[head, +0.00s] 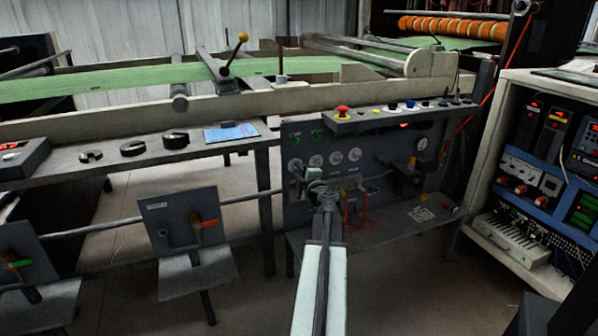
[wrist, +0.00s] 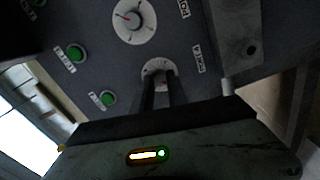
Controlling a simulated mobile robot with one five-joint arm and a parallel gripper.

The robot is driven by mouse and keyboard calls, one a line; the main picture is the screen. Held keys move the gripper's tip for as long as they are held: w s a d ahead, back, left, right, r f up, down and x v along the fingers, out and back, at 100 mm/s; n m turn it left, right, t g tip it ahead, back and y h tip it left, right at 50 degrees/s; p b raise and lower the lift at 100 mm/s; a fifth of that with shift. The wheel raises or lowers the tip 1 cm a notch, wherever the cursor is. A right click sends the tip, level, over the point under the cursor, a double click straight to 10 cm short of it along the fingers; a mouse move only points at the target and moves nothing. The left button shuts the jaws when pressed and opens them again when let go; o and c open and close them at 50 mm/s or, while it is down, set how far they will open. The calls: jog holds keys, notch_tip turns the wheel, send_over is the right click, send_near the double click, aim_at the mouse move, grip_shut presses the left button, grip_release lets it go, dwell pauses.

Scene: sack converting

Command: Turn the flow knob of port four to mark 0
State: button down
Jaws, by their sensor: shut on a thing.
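The flow knob of port four (wrist: 158,67) is a small knob on a white round dial, beside a label that appears to read PORT 4 in the wrist view. My gripper (wrist: 158,85) reaches up to it, with its two dark fingers shut on the knob. The fingers cover much of the knob and the lower dial, so its pointer and marks cannot be read. In the head view my gripper (head: 303,172) is at the left end of the row of dials on the grey panel (head: 380,150).
Green buttons (wrist: 75,53) sit left of the dials.

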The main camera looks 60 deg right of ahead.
jog(key=c, duration=1.3)
grip_release()
jog(key=v, duration=0.7)
jog(key=shift+s+a, duration=0.25)
jog(key=shift+s, duration=0.05)
